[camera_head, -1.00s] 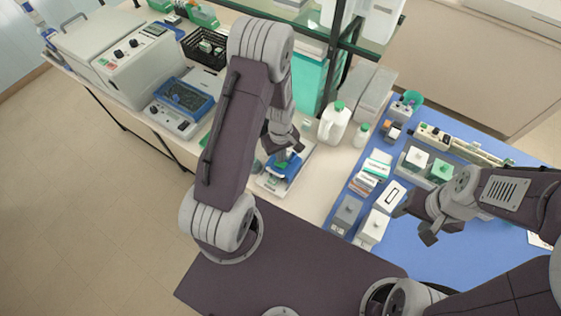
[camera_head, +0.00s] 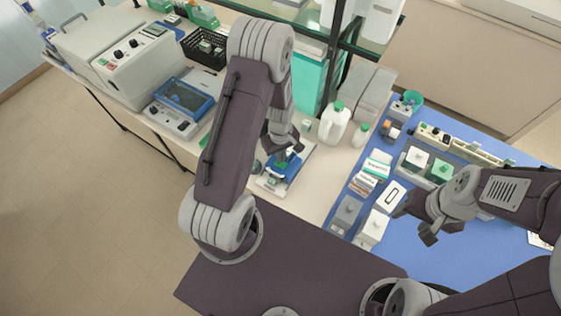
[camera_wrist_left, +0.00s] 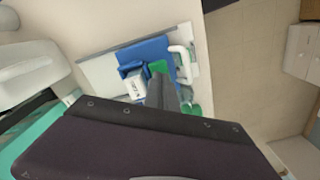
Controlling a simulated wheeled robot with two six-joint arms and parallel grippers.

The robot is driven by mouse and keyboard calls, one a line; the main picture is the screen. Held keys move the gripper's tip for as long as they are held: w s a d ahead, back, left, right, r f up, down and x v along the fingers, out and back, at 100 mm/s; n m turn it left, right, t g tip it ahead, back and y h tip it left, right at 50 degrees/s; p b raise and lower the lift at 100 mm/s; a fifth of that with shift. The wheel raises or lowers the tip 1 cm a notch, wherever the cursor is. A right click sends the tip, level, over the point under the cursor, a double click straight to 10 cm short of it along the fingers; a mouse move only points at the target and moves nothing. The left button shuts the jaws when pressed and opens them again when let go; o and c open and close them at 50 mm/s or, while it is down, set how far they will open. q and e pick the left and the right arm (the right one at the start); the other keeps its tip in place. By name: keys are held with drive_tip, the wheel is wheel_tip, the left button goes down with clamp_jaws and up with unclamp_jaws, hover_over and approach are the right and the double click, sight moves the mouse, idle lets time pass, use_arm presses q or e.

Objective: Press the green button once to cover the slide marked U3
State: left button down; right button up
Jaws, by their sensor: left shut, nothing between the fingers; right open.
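A small blue device (camera_head: 286,172) stands on a white base plate beneath my left gripper (camera_head: 284,146); it also shows in the left wrist view (camera_wrist_left: 150,48). A green button (camera_wrist_left: 157,67) shows on it, partly hidden behind the dark fingers of my left gripper (camera_wrist_left: 160,93). The fingers are shut and empty, close over the green part; I cannot tell whether they touch it. A white labelled block (camera_wrist_left: 133,86) sits beside the button. I cannot make out the slide marked U3. My right gripper (camera_head: 430,232) is open and empty above the blue mat.
A blue mat (camera_head: 398,250) at the right carries boxes and racks. A white jug with a green cap (camera_head: 334,124) and a small bottle (camera_head: 361,134) stand right of the device. Shelf posts rise behind. A blue-framed instrument (camera_head: 184,98) stands to the left.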

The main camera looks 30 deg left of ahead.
use_arm(q)
drive_tip(key=shift+f+b, duration=0.95)
drive_tip(key=shift+f, duration=0.3)
idle(0.7)
drive_tip(key=shift+r, duration=0.15)
wheel_tip(320, 180, up, 7)
drive_tip(key=p, duration=0.6)
idle(0.6)
